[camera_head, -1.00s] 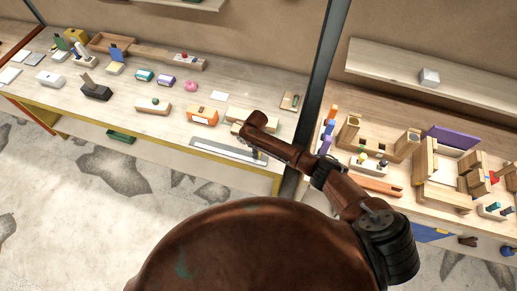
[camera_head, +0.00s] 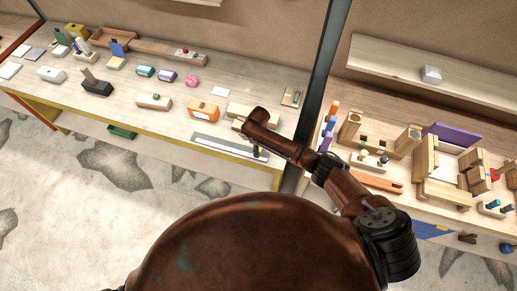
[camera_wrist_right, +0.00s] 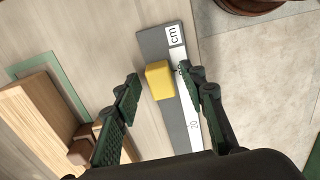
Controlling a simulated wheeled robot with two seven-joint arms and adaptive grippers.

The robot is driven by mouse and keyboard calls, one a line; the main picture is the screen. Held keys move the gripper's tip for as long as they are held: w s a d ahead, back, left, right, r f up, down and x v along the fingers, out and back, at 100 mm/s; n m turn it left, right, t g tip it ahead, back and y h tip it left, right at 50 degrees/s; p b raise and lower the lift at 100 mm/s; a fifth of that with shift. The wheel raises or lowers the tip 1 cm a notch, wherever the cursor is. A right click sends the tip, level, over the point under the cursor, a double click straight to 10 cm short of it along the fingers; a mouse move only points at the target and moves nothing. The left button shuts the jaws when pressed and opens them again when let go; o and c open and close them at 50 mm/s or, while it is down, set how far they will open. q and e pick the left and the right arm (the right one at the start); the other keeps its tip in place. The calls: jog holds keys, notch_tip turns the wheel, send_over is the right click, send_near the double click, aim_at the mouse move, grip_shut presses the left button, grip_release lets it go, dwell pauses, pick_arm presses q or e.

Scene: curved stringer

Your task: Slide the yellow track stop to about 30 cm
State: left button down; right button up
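The yellow track stop (camera_wrist_right: 159,80) sits on the grey track (camera_wrist_right: 155,43) in the right wrist view. A white printed scale with "cm" and "20" runs along the track; one number is partly covered by a finger. My right gripper (camera_wrist_right: 158,92) is open, with its green-padded fingers on either side of the stop. The left finger is clearly apart from it; the right finger is nearer, over the scale. In the head view the track (camera_head: 215,146) lies along the table's front edge, with my right arm over its right end. The stop is hidden there. My left gripper is not in view.
A dark upright post (camera_head: 322,75) separates this table from the right-hand bench (camera_head: 400,108), which holds several wooden fixtures. Floor lies beyond the front edge.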

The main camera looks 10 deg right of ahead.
notch_tip(320, 180, up, 12)
dwell(0.5)
dwell(0.4)
